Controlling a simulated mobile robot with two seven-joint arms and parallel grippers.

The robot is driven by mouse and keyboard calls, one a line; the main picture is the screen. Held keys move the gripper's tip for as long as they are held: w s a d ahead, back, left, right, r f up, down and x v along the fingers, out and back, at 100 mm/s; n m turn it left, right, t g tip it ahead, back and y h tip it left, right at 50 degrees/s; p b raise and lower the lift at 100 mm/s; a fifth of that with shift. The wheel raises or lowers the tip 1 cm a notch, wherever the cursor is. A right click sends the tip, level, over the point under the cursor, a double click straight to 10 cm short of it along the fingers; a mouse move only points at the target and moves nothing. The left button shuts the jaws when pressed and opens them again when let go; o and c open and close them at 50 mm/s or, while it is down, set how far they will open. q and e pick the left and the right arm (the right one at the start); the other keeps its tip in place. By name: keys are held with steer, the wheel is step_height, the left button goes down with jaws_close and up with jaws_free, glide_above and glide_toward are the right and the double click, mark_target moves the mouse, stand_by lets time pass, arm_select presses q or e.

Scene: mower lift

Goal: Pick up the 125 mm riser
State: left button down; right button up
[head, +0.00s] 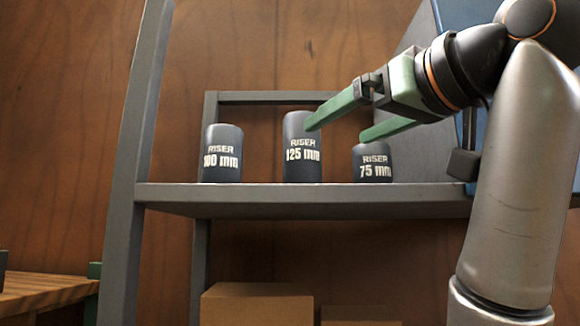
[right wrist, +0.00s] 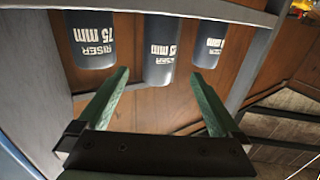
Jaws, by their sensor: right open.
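The 125 mm riser (head: 297,165) is a dark grey cylinder with white lettering, upright on the grey shelf between two shorter risers. It is the tallest. My right gripper (head: 338,130) is open and empty, coming in from the right; one green finger overlaps the riser's upper right edge in the head view, and I cannot tell whether they touch. In the right wrist view the risers appear upside down, and the 125 mm riser (right wrist: 160,60) shows between the two green fingers (right wrist: 160,80), beyond their tips. My left gripper is not in view.
The 100 mm riser (head: 221,168) stands to the left, and the 75 mm riser (head: 372,173) stands to the right, close under my fingers. The shelf (head: 300,203) has a grey upright (head: 130,150) at its left. Cardboard boxes (head: 257,305) are below.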

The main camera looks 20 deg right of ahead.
mark_target(310, 143)
steer(key=p+x, duration=0.2)
steer(key=x, duration=0.4)
steer(key=shift+w+a+r, duration=0.15)
steer(key=shift+w+r, duration=0.05)
steer(key=shift+f+p+x, duration=0.15)
steer(key=shift+p+x, duration=0.55)
steer(key=shift+x, duration=0.7)
steer(key=shift+f+p+x, duration=0.1)
steer(key=shift+p+x, duration=0.55)
steer(key=shift+x, duration=0.75)
jaws_close()
